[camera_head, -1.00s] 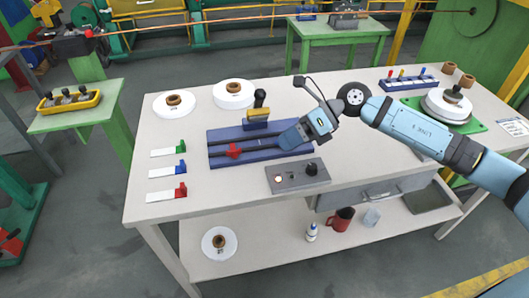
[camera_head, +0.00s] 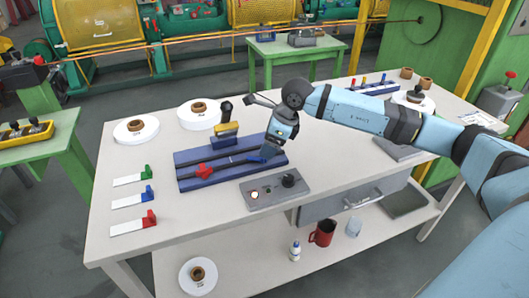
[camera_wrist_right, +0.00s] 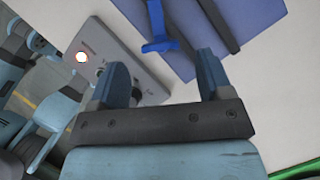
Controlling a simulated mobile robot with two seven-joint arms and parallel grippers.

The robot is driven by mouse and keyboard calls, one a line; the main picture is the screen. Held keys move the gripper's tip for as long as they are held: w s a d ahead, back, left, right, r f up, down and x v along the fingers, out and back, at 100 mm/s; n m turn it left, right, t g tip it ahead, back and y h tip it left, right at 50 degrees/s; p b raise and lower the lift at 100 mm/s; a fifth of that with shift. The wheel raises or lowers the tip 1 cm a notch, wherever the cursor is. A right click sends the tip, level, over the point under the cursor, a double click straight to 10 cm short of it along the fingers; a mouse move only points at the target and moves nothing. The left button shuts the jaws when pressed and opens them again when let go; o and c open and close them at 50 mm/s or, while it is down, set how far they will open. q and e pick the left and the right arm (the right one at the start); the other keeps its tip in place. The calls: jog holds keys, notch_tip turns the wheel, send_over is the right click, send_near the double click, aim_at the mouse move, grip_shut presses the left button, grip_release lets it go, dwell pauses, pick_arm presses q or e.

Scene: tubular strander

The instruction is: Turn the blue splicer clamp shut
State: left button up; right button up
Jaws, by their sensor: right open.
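The splicer (camera_head: 200,177) is a dark blue base with rails on the table, with a red clamp (camera_head: 203,172) on its left part. The blue splicer clamp (camera_wrist_right: 160,45) shows in the right wrist view as a blue handle just beyond my fingertips, apart from them and roughly in line with the gap. My left gripper is not in view.
A grey control box (camera_head: 275,190) with a lit button and black knob sits close in front of the splicer. A yellow block with a black-handled lever (camera_head: 226,122) stands behind. White spools (camera_head: 198,113) and colored tags (camera_head: 133,201) lie to the left.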

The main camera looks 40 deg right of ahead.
jog(key=shift+x, duration=1.95)
jog(key=c, duration=0.9)
